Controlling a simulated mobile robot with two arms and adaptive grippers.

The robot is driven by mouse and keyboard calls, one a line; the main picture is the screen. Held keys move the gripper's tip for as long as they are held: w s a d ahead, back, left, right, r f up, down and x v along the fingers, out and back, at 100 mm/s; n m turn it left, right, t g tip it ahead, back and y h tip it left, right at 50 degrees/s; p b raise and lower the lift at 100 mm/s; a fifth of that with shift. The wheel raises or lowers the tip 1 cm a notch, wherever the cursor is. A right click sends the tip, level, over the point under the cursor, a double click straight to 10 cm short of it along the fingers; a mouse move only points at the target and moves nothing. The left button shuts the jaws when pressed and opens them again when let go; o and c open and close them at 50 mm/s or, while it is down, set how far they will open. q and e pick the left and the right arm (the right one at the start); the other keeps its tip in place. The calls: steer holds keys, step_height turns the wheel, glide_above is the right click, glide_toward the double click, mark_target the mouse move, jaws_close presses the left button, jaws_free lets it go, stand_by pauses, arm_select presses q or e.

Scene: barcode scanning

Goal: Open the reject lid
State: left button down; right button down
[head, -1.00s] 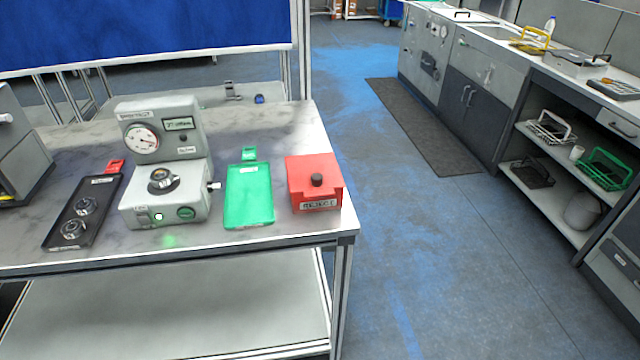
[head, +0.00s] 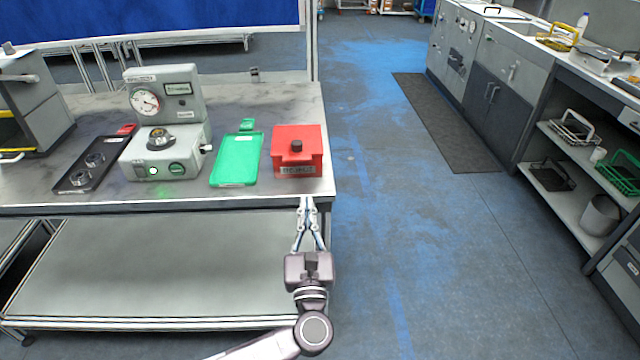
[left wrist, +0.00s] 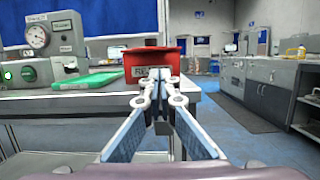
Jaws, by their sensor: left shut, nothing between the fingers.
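The red reject box (head: 298,160) stands at the right end of the workbench, its lid closed with a dark knob (head: 296,146) on top. It also shows in the left wrist view (left wrist: 145,62), straight ahead behind the fingertips, with its label partly hidden by them. My left gripper (head: 307,203) is shut and empty, in front of the bench's front edge and below the box, apart from it in the head view. Its fingers (left wrist: 160,75) meet at the tips in the left wrist view. My right gripper is not in view.
Left of the box on the bench (head: 240,197) are a green tray (head: 236,160), a grey gauge device (head: 165,120) and a black tray (head: 92,165) with metal rings. Open blue floor (head: 420,250) lies right of the bench. A long counter (head: 530,60) runs along the right.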

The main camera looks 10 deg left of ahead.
arm_select(q)
steer(key=b+x, duration=0.1)
steer(key=x, duration=0.8)
steer(key=shift+a+b, duration=0.15)
steer(key=shift+b, duration=0.25)
steer(key=shift+w+a+r, duration=0.1)
steer(key=shift+w+a, duration=0.05)
steer(key=shift+w, duration=0.35)
steer(key=shift+r, duration=0.1)
